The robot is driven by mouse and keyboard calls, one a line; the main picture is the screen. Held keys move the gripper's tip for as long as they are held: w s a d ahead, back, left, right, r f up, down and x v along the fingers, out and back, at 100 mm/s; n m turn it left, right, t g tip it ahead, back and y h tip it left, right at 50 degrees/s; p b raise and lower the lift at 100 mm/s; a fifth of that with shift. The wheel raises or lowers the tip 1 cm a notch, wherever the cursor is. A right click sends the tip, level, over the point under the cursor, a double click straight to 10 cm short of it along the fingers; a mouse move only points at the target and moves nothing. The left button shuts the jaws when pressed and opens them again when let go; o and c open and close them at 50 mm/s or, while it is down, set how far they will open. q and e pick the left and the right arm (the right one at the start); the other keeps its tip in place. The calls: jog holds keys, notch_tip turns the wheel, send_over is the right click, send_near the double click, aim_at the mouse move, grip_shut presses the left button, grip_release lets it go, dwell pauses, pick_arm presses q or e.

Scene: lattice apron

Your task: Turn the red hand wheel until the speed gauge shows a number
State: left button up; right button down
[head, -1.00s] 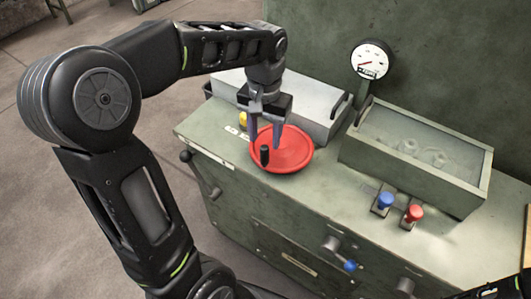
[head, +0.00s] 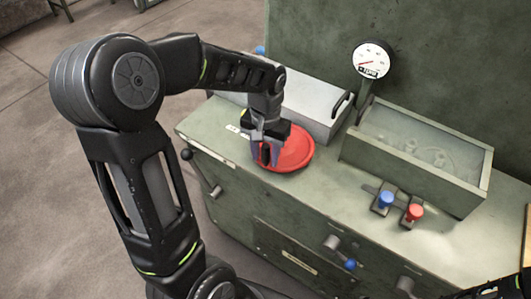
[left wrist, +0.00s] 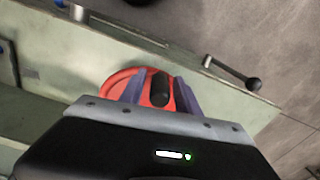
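The red hand wheel (head: 298,152) lies flat on top of the green machine, and part of its rim shows in the left wrist view (left wrist: 118,86). Its upright black handle (left wrist: 158,90) stands between the two fingers of my left gripper (head: 266,157). The fingers are spread on either side of the handle, and a narrow gap shows beside it in the left wrist view. The speed gauge (head: 371,60) is a round white dial with a red needle on a post behind the wheel; its figures are too small to read. My right gripper does not show clearly.
A grey flat-lidded box (head: 312,103) stands behind the wheel. A green tray (head: 411,172) with a clouded top is to the right. Blue (head: 386,199) and red (head: 414,212) knobs stand in front of it. A crank lever (head: 205,175) sticks out at the machine's left.

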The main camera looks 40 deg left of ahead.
pick_arm(q)
grip_shut()
dwell(1.2)
